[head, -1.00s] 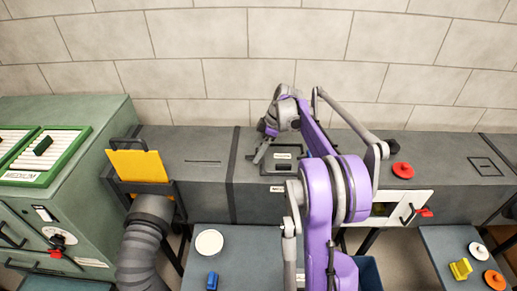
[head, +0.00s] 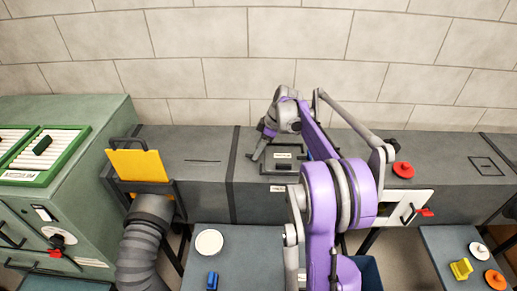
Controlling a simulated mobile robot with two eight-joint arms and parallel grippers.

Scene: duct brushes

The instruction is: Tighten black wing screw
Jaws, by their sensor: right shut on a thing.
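My right gripper (head: 254,157) is at the left side of a dark rectangular hatch (head: 283,167) with a white label, on top of the grey duct. Its fingers are narrow together and point down and left. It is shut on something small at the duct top. I take this to be the black wing screw, but the fingers hide it and I cannot make out its shape. My left gripper is not in view.
A red knob (head: 403,170) sits on the duct to the right, beside my arm. A yellow plate (head: 138,165) stands in a slot at left. A table (head: 240,240) below holds a white disc (head: 209,242) and a blue piece (head: 212,281). A wall rises behind.

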